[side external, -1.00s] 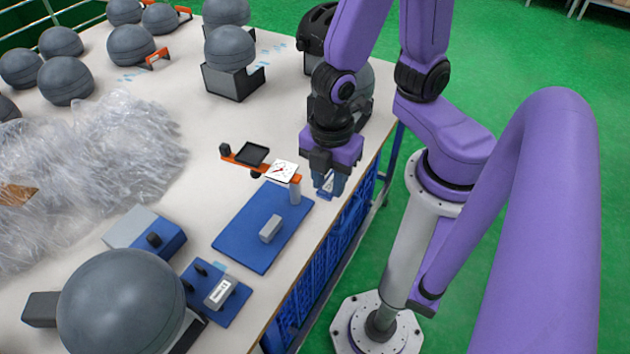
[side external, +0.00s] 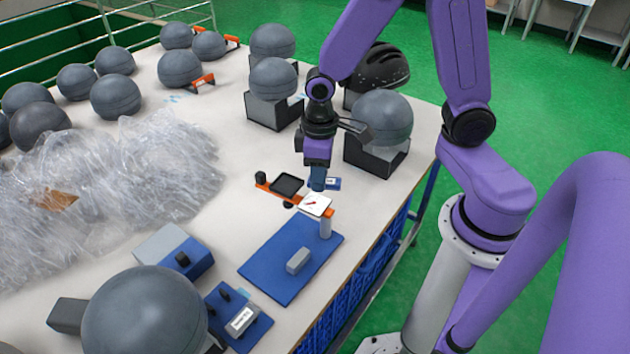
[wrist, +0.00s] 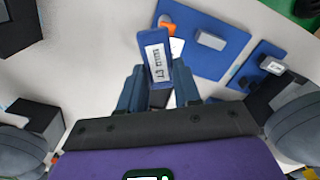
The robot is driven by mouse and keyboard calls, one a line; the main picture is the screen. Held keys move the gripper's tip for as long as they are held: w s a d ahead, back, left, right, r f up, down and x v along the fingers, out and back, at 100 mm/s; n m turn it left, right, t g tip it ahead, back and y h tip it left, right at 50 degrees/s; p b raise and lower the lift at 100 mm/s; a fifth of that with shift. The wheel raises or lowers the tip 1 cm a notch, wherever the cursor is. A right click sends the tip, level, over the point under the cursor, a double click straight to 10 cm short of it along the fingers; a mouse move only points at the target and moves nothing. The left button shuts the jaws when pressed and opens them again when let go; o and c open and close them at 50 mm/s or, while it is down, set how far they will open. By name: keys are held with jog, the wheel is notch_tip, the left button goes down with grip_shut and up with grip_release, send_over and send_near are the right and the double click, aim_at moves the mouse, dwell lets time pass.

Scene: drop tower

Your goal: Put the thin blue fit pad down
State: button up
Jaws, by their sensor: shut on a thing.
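The thin blue fit pad with a white label (wrist: 154,60) is between my gripper's fingertips in the wrist view, its label facing the camera. My gripper (side external: 318,182) is shut on it and points down toward the table. In the side external view the pad (side external: 333,183) sticks out to the right of the fingers, just behind the white-faced dial (side external: 316,204). I cannot tell whether the pad touches the white tabletop (side external: 225,225).
A blue board (side external: 275,272) with a grey block (side external: 299,260) lies in front. An orange bar with a black tray (side external: 287,184) is left of the fingers. A grey headform on a black stand (side external: 384,118) stands behind right. Crumpled clear plastic (side external: 120,185) covers the left.

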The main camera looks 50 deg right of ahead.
jog(key=w+d+m, duration=0.5)
jog(key=s+d+f, duration=0.3)
jog(key=s, duration=0.9)
jog(key=shift+m, duration=0.4)
jog(key=w+f, duration=0.3)
jog(key=w, duration=0.1)
jog(key=w+f, duration=0.3)
jog(key=w, duration=0.2)
jog(key=w+d+f, duration=0.1)
jog(key=w+f, duration=0.3)
jog(key=w, duration=0.1)
jog(key=shift+w, duration=0.1)
jog(key=shift+f, duration=1.55)
jog(key=shift+f, duration=0.15)
jog(key=o, duration=1)
